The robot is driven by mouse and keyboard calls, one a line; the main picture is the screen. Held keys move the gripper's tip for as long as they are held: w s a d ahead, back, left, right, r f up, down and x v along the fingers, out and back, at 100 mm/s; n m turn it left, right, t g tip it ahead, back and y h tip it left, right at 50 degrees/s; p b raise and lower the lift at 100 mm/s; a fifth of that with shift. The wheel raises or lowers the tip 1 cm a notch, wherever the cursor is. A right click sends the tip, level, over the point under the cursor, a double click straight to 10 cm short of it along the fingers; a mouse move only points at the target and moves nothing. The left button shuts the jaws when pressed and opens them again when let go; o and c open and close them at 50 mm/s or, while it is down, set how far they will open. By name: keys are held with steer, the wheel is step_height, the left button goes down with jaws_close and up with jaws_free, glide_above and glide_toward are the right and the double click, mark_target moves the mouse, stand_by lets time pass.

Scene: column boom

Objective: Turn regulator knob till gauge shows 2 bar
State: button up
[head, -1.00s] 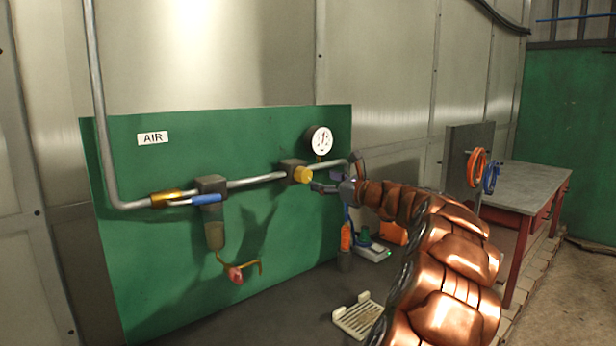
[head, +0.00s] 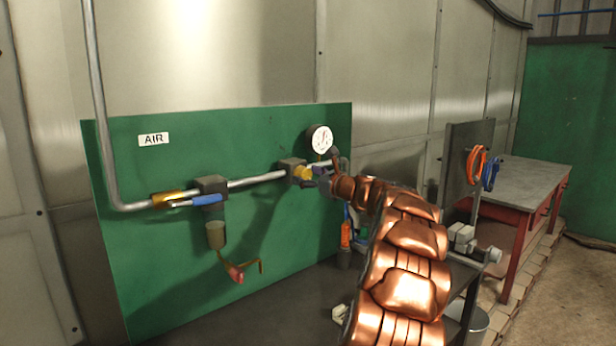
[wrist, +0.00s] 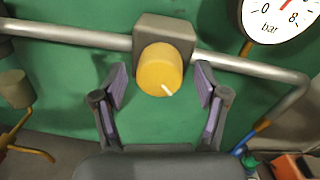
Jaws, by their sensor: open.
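The yellow regulator knob (head: 302,173) sits on a dark grey block in the pipe on the green board. In the wrist view the knob (wrist: 158,66) faces me, its white mark pointing down and slightly right. My gripper (head: 319,172) is open at the knob. In the wrist view its purple-padded fingers (wrist: 161,82) stand left and right of the knob, with a gap on each side. The white round gauge (head: 320,139) is above the knob. The wrist view cuts off the gauge (wrist: 283,18); 0, 8, "bar" and a bit of red needle show, but its reading is unclear.
A blue-handled valve (head: 207,200) and a hanging filter bowl (head: 216,235) are left on the pipe. A red-handled drain tap (head: 236,273) hangs below. The bent grey pipe (wrist: 297,92) runs right of the knob. A grey-topped table (head: 540,183) stands at right.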

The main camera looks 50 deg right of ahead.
steer(key=c, duration=1.2)
steer(key=shift+o, duration=0.2)
steer(key=shift+a+n, duration=0.1)
steer(key=shift+n, duration=1.1)
steer(key=n+b, duration=0.3)
steer(key=shift+f+n, duration=0.25)
steer(key=shift+n, duration=0.15)
steer(key=n+b, duration=0.4)
steer(key=shift+w+n+g+b, duration=0.1)
steer(key=shift+n+g+b, duration=0.2)
steer(key=shift+n+b, duration=1.55)
steer(key=shift+r+n, duration=0.15)
steer(key=shift+n, duration=0.2)
